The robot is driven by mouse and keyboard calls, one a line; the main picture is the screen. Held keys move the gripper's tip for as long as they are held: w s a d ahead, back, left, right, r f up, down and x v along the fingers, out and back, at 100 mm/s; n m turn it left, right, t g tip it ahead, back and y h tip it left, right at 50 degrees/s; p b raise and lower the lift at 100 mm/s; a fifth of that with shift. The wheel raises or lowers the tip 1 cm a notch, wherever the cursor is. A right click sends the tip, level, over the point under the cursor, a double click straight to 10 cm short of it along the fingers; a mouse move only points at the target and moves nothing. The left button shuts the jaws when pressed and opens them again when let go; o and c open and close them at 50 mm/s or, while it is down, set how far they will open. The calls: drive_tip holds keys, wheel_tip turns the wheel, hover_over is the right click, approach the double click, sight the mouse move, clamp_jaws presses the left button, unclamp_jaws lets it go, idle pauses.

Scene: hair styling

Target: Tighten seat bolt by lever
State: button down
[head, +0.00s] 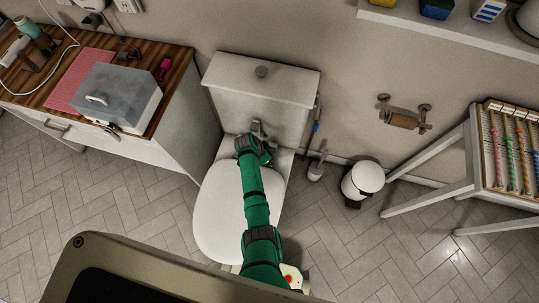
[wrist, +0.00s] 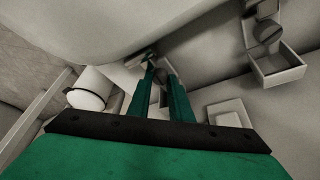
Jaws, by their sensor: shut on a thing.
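The white toilet (head: 238,205) stands against the wall with its seat lid down. My green arm reaches over the lid to the hinge area in front of the tank. My gripper (wrist: 160,70) shows as two green fingers close together, shut on a small grey piece (wrist: 139,58), which looks like the lever. Their tips are beneath the pale curved underside of the seat or bowl (wrist: 90,25). A small open square fitting (wrist: 278,68) with a dark round part is at upper right in the wrist view. The seat bolt itself is not clearly visible.
A white bin (head: 362,180) and a toilet brush (head: 316,168) stand right of the toilet; the bin also shows in the wrist view (wrist: 88,90). A wooden-topped cabinet (head: 175,75) is at left, a rack (head: 470,150) at right.

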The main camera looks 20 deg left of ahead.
drive_tip(key=shift+w+a+m+g+h, duration=0.15)
drive_tip(key=shift+m+g+h, duration=0.3)
drive_tip(key=shift+m, duration=1.05)
drive_tip(key=c, duration=1.9)
unclamp_jaws()
drive_tip(key=shift+o, duration=0.2)
